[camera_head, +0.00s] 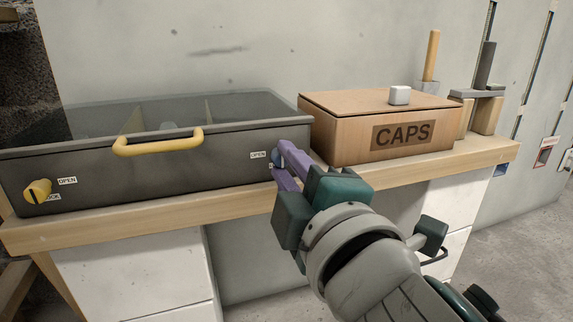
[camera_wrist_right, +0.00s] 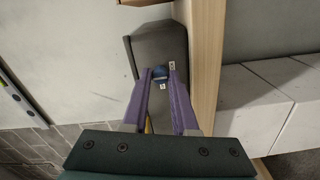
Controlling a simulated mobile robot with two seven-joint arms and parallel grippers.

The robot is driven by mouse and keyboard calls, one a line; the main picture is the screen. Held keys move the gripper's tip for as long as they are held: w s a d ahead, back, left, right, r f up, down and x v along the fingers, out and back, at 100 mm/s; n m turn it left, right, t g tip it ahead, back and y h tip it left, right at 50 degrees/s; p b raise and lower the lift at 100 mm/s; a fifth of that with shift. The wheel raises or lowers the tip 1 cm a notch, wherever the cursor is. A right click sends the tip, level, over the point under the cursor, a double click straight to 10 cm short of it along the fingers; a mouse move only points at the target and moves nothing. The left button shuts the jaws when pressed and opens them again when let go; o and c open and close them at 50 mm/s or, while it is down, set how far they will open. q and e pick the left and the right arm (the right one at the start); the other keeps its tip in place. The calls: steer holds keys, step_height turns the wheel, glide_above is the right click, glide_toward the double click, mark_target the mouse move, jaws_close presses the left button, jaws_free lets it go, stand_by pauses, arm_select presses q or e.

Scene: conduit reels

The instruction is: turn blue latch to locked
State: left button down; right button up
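The blue latch (camera_head: 277,157) is a small round knob at the right end of the front of a dark grey case (camera_head: 215,175). It also shows in the right wrist view (camera_wrist_right: 160,72), with small white labels beside and below it. One label reads OPEN (camera_head: 258,155); the other is mostly hidden in the head view. My right gripper (camera_head: 281,158) has its purple fingers spread, one on each side of the latch, at the case front. I cannot tell whether the fingers touch it. Its fingertips also frame the latch in the wrist view (camera_wrist_right: 161,73). My left gripper is out of view.
The case has a see-through lid, a yellow handle (camera_head: 158,147) and a yellow latch (camera_head: 38,190) at its left end. A cardboard CAPS box (camera_head: 345,140) stands close right of my right gripper, with a white block (camera_head: 399,95) on top. The wooden bench edge (camera_head: 130,233) runs below.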

steer(key=o, duration=0.4)
steer(key=shift+s+d, duration=0.1)
steer(key=shift+s, duration=0.15)
steer(key=p+v, duration=0.3)
steer(key=v, duration=0.6)
steer(key=shift+s, duration=0.2)
steer(key=shift+d+r, duration=0.1)
steer(key=shift+r, duration=0.05)
